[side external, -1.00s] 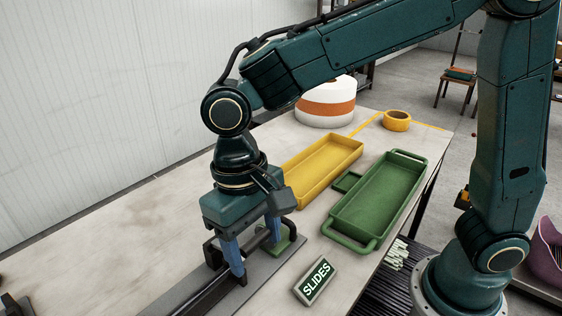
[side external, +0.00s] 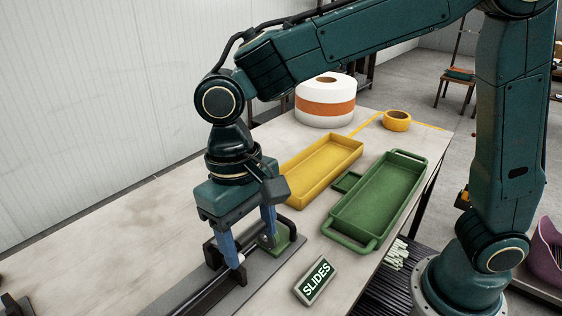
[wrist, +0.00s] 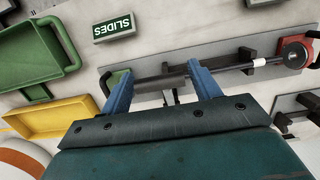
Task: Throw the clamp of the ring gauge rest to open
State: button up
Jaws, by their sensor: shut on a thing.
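The rest is a long dark fixture on a grey base plate (side external: 266,264), lying under my gripper in the side view. A thin rod with a white band (wrist: 259,62) runs right from there to a red and black round part (wrist: 295,54). The fingers partly hide the clamp, so its exact angle is unclear.
A SLIDES sign (side external: 315,281) stands right of the fixture. A green tray (side external: 376,200) and a yellow tray (side external: 322,170) lie behind it. A white and orange roll (side external: 325,102) and a tape roll (side external: 397,121) are farther back.

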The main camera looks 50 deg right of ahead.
jog(key=shift+w+r, duration=0.75)
jog(key=shift+w, duration=0.05)
dwell(0.4)
jog(key=shift+w+r, duration=0.4)
jog(key=shift+w, duration=0.15)
jog(key=shift+r, duration=0.1)
